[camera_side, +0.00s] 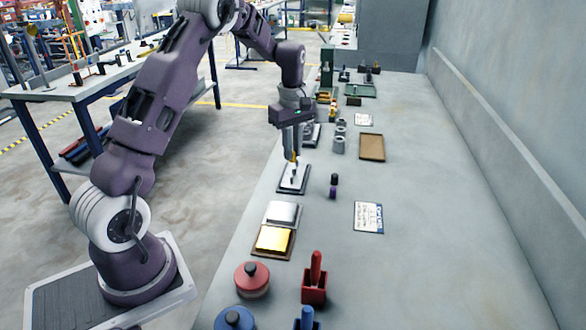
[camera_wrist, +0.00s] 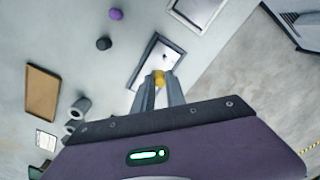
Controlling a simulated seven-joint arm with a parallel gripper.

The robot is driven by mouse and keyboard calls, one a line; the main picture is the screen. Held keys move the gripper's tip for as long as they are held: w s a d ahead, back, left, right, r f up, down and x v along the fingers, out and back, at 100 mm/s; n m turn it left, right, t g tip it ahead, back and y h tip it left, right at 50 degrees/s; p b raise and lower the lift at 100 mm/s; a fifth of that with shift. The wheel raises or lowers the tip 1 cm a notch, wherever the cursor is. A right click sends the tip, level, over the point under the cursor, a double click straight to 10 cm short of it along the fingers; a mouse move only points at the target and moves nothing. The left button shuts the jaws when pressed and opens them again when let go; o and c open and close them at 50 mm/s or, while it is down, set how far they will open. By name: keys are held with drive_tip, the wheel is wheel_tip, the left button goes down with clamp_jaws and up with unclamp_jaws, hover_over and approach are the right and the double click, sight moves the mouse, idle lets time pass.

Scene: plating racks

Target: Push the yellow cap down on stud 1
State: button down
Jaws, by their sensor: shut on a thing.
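My gripper (camera_wrist: 160,92) is shut on the yellow cap (camera_wrist: 159,77), which shows between its fingertips in the wrist view. In the side view my gripper (camera_side: 293,158) points down over a small dark-edged plate (camera_side: 284,188) with upright studs. The same plate (camera_wrist: 139,80) lies beyond the fingertips in the wrist view. A stud (camera_side: 292,178) stands below the fingers. A small dark mark shows on the plate past the cap. I cannot tell whether the cap touches a stud, nor which stud is number 1.
A dark cap (camera_wrist: 103,43) and a purple cap (camera_wrist: 115,14) stand beside the plate. Grey cylinders (camera_side: 338,146) and a brown tray (camera_side: 372,147) are farther back. Silver and gold blocks (camera_side: 273,239), red and blue items are nearer. The bench's right side is mostly clear.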

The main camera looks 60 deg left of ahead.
drive_tip(key=w+a+r, duration=0.3)
drive_tip(key=w+a, duration=0.1)
drive_tip(key=shift+w+a+r+m, duration=0.2)
drive_tip(key=shift+w+a+m, duration=0.1)
drive_tip(key=shift+m, duration=0.1)
approach(294, 173)
drive_tip(key=shift+w+a+f, duration=1.6)
drive_tip(key=shift+w+a, duration=0.1)
drive_tip(key=shift+m, duration=0.4)
drive_tip(key=shift+f, duration=1.6)
drive_tip(key=c, duration=1.3)
unclamp_jaws()
